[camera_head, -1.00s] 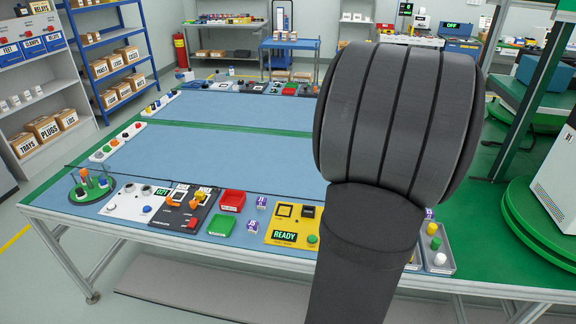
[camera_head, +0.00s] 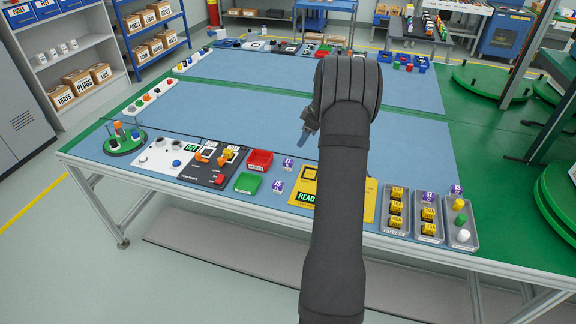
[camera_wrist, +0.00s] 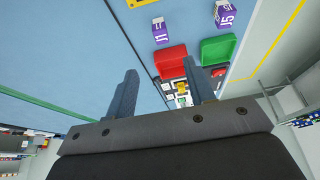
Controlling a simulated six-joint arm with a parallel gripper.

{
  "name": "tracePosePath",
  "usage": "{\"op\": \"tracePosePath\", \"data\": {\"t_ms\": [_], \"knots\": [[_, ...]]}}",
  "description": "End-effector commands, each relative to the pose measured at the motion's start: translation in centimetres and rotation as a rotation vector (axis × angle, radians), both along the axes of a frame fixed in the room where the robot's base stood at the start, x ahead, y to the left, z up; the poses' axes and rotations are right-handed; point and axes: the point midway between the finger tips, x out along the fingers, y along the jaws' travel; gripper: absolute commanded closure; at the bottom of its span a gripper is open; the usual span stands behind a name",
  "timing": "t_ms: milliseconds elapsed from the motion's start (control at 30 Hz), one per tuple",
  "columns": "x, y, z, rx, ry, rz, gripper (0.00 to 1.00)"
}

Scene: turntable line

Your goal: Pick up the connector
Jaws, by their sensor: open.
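My gripper (camera_head: 307,131) is above the blue mat in the head view, with my arm rising in front of the table. In the wrist view my gripper (camera_wrist: 160,82) shows two separated fingers with nothing between them. No part is plainly labelled a connector. A purple-and-white block marked J1 (camera_wrist: 160,32) and another marked J5 (camera_wrist: 226,16) lie beyond the fingers in the wrist view. Two such blocks show in the head view, a rear one (camera_head: 288,163) and a front one (camera_head: 278,187), apart from the gripper. My arm hides part of the yellow READY panel (camera_head: 303,197).
A red tray (camera_head: 260,161) and a green tray (camera_head: 247,184) sit left of the purple blocks. Grey bins (camera_head: 394,227) with yellow blocks stand at the front right. A round green stand (camera_head: 125,147) holds posts at the left. The middle of the blue mat (camera_head: 230,110) is clear.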

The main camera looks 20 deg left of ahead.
Motion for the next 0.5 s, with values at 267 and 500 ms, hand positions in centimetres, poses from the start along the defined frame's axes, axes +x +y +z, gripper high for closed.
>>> {"op": "tracePosePath", "data": {"t_ms": [267,500], "knots": [[-0.1,2.4,-5.8,-0.001,0.004,-0.001,0.51],[-0.1,3.5,-8.5,0.0,0.002,-0.002,0.51]]}}
